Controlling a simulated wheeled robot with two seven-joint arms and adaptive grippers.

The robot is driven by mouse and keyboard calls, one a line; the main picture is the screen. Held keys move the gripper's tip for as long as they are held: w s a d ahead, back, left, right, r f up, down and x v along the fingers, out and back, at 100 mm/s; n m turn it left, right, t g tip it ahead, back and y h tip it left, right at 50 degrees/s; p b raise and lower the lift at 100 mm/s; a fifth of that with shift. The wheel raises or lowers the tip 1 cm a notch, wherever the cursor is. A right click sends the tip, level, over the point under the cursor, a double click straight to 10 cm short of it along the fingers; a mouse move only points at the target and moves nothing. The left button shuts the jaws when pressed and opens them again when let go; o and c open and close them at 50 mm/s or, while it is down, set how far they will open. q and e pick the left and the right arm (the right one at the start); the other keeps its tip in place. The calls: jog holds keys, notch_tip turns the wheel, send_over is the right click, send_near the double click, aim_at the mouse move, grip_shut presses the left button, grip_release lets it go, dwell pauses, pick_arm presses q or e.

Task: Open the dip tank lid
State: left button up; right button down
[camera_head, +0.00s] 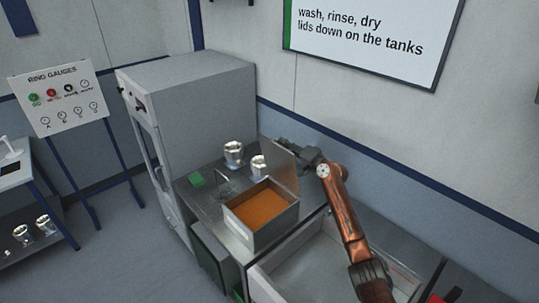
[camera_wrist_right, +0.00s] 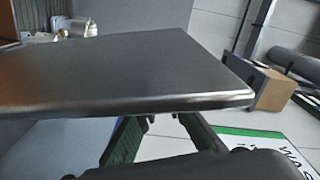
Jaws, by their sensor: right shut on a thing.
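The dip tank (camera_head: 246,232) is an open metal box holding orange liquid, standing on the steel bench. Its lid (camera_head: 284,168) stands raised, roughly upright, along the tank's far side. In the right wrist view the lid (camera_wrist_right: 130,75) is a large dark plate filling the middle. My right gripper (camera_head: 292,150) is at the lid's upper edge, its arm coming in from the right. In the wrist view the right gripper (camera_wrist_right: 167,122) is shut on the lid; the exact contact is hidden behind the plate. My left gripper is not in view.
A grey cabinet (camera_head: 195,95) stands at the left. An open basin (camera_head: 325,268) lies to the right. A wall sign (camera_head: 370,35) hangs above.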

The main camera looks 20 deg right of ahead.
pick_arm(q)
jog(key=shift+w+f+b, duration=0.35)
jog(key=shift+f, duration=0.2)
pick_arm(e)
jog(key=d, duration=0.1)
jog(key=w+d+m, duration=0.1)
jog(key=shift+d+r, duration=0.1)
jog(key=shift+d, duration=0.3)
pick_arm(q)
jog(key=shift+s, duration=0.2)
pick_arm(e)
jog(key=c, duration=2)
grip_release()
jog(key=shift+d, duration=0.15)
jog(key=shift+c, duration=0.2)
jog(key=shift+a, duration=0.2)
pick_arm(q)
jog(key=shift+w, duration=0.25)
pick_arm(e)
jog(key=v, duration=1.2)
